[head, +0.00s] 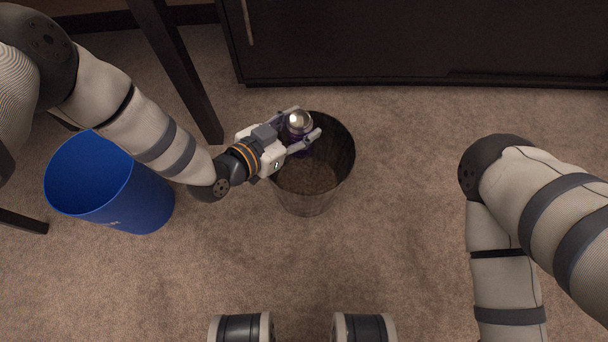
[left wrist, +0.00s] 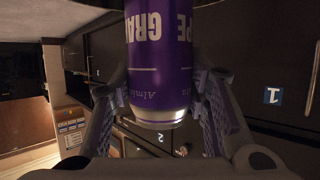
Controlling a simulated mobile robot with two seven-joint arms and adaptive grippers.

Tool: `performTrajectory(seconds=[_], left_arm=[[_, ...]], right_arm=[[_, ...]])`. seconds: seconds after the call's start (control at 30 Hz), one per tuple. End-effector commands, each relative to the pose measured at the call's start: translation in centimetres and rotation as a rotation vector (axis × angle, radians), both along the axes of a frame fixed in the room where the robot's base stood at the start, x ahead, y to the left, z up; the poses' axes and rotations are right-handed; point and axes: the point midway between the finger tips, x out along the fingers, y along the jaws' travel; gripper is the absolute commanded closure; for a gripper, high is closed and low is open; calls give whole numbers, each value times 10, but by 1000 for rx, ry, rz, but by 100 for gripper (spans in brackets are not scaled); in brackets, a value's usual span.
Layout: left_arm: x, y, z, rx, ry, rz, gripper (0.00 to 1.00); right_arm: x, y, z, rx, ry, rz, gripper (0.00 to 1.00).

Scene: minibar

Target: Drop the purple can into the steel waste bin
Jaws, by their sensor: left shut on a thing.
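The purple can (head: 299,141) with a silver top is between the fingers of my left gripper (head: 303,126). The gripper is shut on it and holds it over the mouth of the steel waste bin (head: 335,183), toward the back of the opening. The can (left wrist: 159,65) fills the upper middle of the left wrist view, with white lettering on its purple side. The fingers of the left gripper (left wrist: 162,110) lie on both sides of it. My right arm is at the right of the head view; its gripper is not in view.
A blue bin (head: 145,205) stands left of the steel bin, below my left arm. A dark cabinet (head: 400,45) stands behind, and a dark furniture leg (head: 180,75) rises at the back left. The carpet (head: 410,200) right of the steel bin is clear.

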Motion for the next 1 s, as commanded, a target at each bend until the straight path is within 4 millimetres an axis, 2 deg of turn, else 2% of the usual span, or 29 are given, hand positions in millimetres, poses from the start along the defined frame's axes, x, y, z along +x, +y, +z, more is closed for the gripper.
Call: performTrajectory(seconds=[0.03,0.3,0.6,0.63,0.7,1.0], left_arm=[[0,0,-11,0,4,0,73],[0,0,-51,-1,7,2,73],[1,0,-51,-2,-1,3,73],[1,0,-51,-2,-1,3,51],[1,0,-51,-2,-1,3,35],[0,0,-51,-1,0,3,35]], right_arm=[[-2,0,-5,0,12,1,60],[-13,-1,-25,4,68,8,60],[-15,-2,-25,4,75,9,60],[-15,-2,-25,4,75,9,60],[-15,-2,-25,4,74,9,60],[-15,-2,-25,3,74,9,60]])
